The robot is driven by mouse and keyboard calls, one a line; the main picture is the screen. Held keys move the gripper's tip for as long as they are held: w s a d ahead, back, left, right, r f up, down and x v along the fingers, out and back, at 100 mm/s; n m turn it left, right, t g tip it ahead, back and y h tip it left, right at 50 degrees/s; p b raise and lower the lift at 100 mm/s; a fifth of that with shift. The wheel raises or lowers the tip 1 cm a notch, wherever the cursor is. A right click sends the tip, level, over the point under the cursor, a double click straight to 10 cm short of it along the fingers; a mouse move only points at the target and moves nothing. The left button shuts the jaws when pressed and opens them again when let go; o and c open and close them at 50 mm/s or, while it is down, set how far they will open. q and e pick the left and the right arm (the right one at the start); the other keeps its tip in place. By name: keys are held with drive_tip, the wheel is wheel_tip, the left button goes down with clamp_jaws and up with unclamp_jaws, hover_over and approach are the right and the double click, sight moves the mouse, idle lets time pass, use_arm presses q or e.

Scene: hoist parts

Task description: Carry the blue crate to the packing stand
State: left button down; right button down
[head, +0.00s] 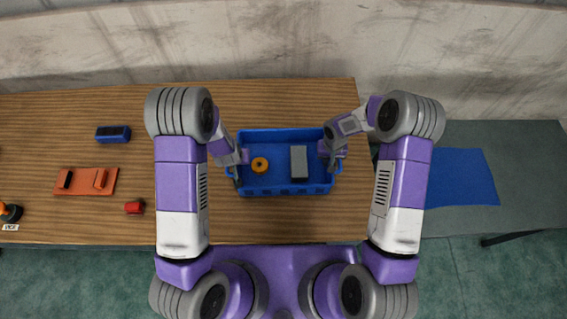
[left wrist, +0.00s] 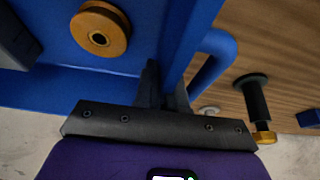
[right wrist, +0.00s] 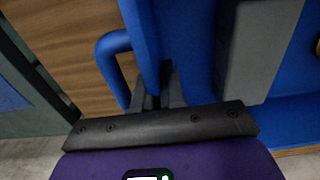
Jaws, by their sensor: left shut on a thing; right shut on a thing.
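The blue crate (head: 270,189) is over the wooden table, in front of me; I cannot tell whether it rests on the table or hangs just above it. It holds an orange ring-shaped part (head: 260,164) and a grey block (head: 299,163). My left gripper (head: 236,172) is shut on the crate's left wall, beside its handle (left wrist: 213,58). My right gripper (head: 331,163) is shut on the right wall, beside the other handle (right wrist: 108,65). The grey stand (head: 520,150) at the right has a blue mat (head: 462,177) on it.
On the left of the wooden table (head: 60,115) are a blue block (head: 113,133), an orange plate (head: 87,181), a red part (head: 134,207) and a labelled item (head: 10,212). A black-and-gold part (left wrist: 257,105) stands near the crate. The mat looks bare.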

use_arm(q)
drive_tip(key=shift+w+r, duration=0.1)
drive_tip(key=shift+r, duration=0.1)
use_arm(e)
drive_tip(key=shift+w+r, duration=0.1)
drive_tip(key=shift+r, duration=0.1)
